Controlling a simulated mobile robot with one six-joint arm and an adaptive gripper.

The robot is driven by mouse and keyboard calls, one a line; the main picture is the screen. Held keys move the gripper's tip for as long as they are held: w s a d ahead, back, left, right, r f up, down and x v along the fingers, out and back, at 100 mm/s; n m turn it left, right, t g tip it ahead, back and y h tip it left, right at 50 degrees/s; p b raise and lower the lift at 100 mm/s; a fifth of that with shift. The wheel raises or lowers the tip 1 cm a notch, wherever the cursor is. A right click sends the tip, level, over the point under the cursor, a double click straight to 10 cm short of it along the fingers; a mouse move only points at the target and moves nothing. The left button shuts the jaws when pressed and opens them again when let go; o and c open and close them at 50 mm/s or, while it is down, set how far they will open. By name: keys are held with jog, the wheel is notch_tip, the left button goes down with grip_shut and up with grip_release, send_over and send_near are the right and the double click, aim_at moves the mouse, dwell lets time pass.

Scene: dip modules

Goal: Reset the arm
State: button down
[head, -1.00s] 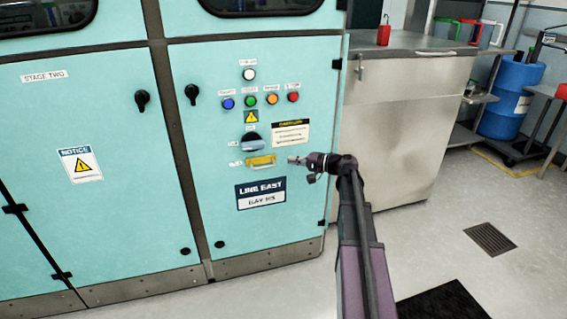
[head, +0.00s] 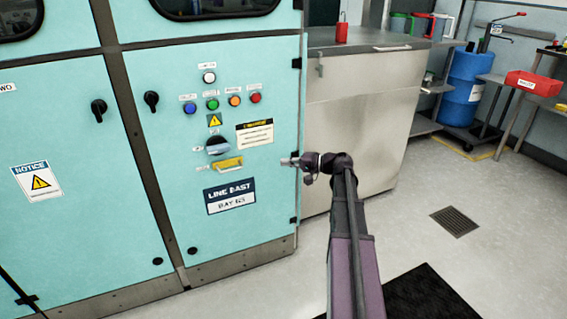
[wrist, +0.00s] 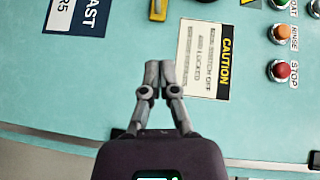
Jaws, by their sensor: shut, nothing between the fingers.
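My gripper (head: 287,161) is at the end of my raised arm, right of the teal cabinet's control panel in the head view. In the wrist view my gripper (wrist: 152,72) has its fingertips together, with nothing between them. It points at the teal cabinet (head: 262,185), between the yellow handle (wrist: 158,8) and the caution label (wrist: 207,60). The yellow handle (head: 227,164) also shows in the head view, left of my gripper and apart from it. The dark rotary knob (head: 218,146) sits just above that handle.
Colored buttons, including a red one (head: 255,98), line the panel's upper part. A steel cabinet (head: 360,110) stands right of the teal one. A blue drum (head: 462,88) and a red bin (head: 533,84) are farther right. Open floor (head: 410,180) with a drain grate (head: 454,221) lies at right.

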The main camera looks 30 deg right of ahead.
dwell(0.3)
jog(key=s+a+f+n+g+h+p, duration=0.15)
jog(key=s+a+f+g+h, duration=0.3)
jog(key=a, duration=0.65)
jog(key=s+a+f+n+g+h, duration=0.2)
jog(key=s+a+f+n+g, duration=0.15)
jog(key=s+a+f, duration=0.55)
jog(key=s+a+n+g+h, duration=0.2)
jog(key=s+a+g+h, duration=0.1)
jog(key=s+a+h, duration=0.25)
notch_tip(320, 180, up, 37)
jog(key=p, duration=3.8)
jog(key=shift+s+d+h+p, duration=0.15)
jog(key=shift+d+h+p, duration=0.15)
jog(key=shift+d, duration=0.1)
